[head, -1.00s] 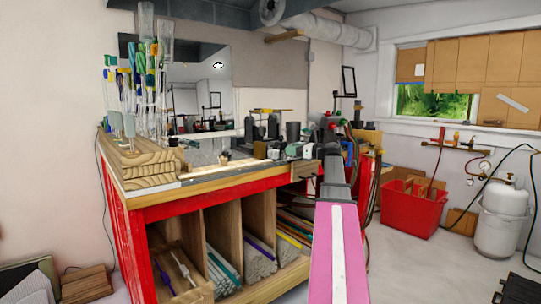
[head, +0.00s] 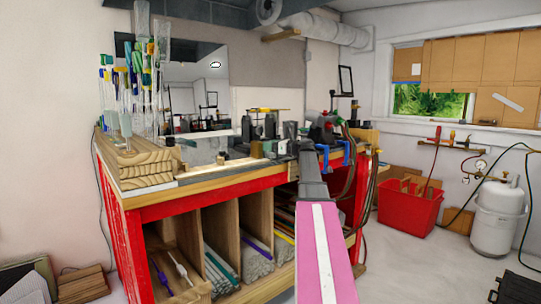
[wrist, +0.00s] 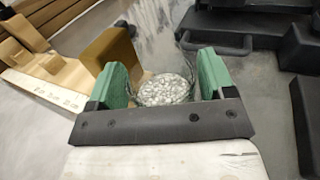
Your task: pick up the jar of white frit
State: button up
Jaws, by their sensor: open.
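The jar of white frit (wrist: 163,90) is a clear glass vessel with white grains at its bottom, seen in the wrist view. My gripper (wrist: 162,72) is open, with one green finger pad on each side of the jar. There is a small gap at the left pad; the right pad is very close to the glass, and I cannot tell if it touches. In the head view my pink and white arm reaches to the bench top, and I cannot make out the jar there.
A brown block (wrist: 108,50) stands just beyond the left finger. A wooden strip with markings (wrist: 45,92) lies at the left. Dark metal equipment (wrist: 245,22) is close on the right. In the head view the red-framed bench (head: 165,235) has stacked boards (head: 145,165) at its left end.

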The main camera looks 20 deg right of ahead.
jog(key=shift+w+a, duration=0.1)
jog(key=c, duration=0.8)
jog(key=shift+c, duration=0.2)
jog(key=shift+r, duration=0.1)
